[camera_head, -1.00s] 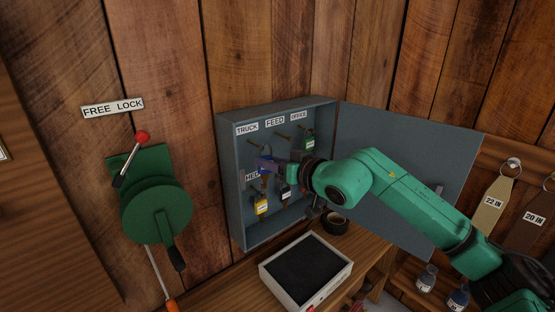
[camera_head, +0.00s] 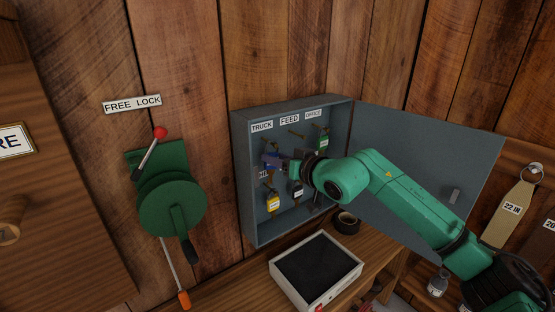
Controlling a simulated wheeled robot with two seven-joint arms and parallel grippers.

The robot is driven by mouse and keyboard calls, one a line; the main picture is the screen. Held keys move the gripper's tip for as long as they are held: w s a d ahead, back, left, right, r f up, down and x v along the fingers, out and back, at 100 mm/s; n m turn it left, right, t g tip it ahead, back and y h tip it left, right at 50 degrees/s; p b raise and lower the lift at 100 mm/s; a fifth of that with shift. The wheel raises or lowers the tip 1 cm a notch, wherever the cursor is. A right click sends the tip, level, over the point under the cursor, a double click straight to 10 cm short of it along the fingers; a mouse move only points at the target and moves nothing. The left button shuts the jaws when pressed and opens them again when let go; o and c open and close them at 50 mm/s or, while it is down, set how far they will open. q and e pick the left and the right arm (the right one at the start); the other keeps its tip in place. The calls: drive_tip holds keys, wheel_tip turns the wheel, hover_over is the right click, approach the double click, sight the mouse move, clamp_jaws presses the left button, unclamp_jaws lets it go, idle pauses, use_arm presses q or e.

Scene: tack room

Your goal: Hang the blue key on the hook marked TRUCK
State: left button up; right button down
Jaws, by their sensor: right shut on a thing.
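The grey key cabinet (camera_head: 240,180) hangs open on the plank wall, with hooks under the labels TRUCK (camera_head: 262,127), FEED (camera_head: 289,119) and OFFICE (camera_head: 313,114). My right gripper (camera_head: 275,162) reaches into it from the right, below the TRUCK and FEED labels. It is shut on the blue key (camera_head: 269,171), of which only a small blue part shows beside the fingers. I cannot tell whether the key touches the TRUCK hook. A yellow-tagged key (camera_head: 273,203), a dark-tagged key (camera_head: 297,188) and a green-tagged key (camera_head: 322,141) hang inside. My left gripper is out of view.
The cabinet door (camera_head: 425,165) stands open to the right, behind my right arm. A shallow tray (camera_head: 285,282) and a black roll (camera_head: 346,222) sit on the wooden shelf below. A green winch (camera_head: 170,200) with a red-knobbed lever is on the wall at left.

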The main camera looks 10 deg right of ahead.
drive_tip(key=shift+c, duration=1.3)
unclamp_jaws()
